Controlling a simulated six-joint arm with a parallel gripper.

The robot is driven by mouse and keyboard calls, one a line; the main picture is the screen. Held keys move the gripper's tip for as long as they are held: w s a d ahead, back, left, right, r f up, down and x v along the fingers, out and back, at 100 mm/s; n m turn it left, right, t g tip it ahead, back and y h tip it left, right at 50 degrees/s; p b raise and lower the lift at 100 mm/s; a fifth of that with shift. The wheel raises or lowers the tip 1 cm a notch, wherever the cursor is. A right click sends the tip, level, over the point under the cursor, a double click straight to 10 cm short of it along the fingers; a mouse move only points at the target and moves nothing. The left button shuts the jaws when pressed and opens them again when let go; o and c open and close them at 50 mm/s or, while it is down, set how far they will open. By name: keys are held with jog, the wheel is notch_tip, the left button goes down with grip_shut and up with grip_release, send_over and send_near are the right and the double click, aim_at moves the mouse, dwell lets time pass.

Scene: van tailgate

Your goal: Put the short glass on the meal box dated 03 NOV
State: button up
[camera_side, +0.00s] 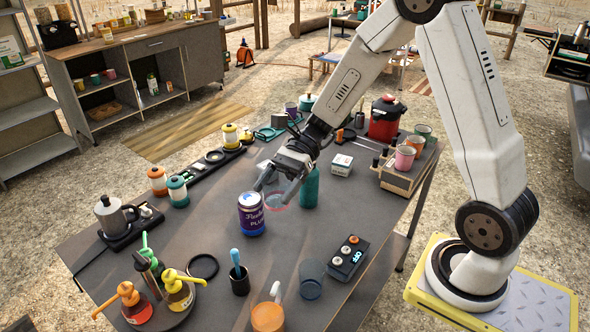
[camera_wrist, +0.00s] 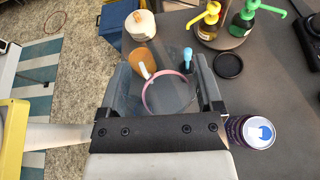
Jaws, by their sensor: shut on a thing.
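My gripper (camera_side: 275,194) is shut on a clear glass with a pink ring (camera_side: 277,203), held above the table beside the purple can. In the wrist view the glass (camera_wrist: 168,93) sits between the two fingers (camera_wrist: 162,76), its pink ring showing as an open circle. A second clear, bluish glass (camera_side: 312,278) stands at the table's front. A small white box with a printed label (camera_side: 342,164) lies on the table, right of and behind my gripper. Its print is too small to read, so I cannot tell whether it bears 03 NOV.
The purple can (camera_side: 251,214) stands just left of the gripper, and a teal bottle (camera_side: 309,187) just right. A wooden caddy with cups (camera_side: 403,180) and a red pot (camera_side: 386,118) stand near the white box. A black knobbed device (camera_side: 348,258) and orange mug (camera_side: 267,317) are nearer the front.

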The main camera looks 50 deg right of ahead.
jog(key=shift+w+d+r+m+t, duration=0.15)
jog(key=shift+d+r+m, duration=0.05)
jog(key=shift+r, duration=0.25)
jog(key=shift+w+d+r+m+t, duration=0.15)
jog(key=shift+d+r+m, duration=0.05)
jog(key=shift+r, duration=0.25)
jog(key=w+d+r+m+t+h, duration=0.1)
jog(key=w+d+m+t+h, duration=0.25)
jog(key=d+m+t, duration=0.4)
jog(key=w+d+m+t+h, duration=0.2)
jog(key=d+m+t+h, duration=0.25)
jog(key=d, duration=0.65)
jog(key=s+d+f+m+h, duration=0.1)
jog(key=s+d+m+h, duration=0.3)
jog(key=d, duration=0.4)
jog(key=s+d+f+m+h, duration=0.1)
jog(key=s+d+m+h, duration=0.4)
jog(key=d, duration=0.3)
jog(key=shift+d+f+m+h, duration=0.4)
jog(key=shift+h, duration=0.3)
jog(key=shift+s+f, duration=0.1)
jog(key=shift+f, duration=1.6)
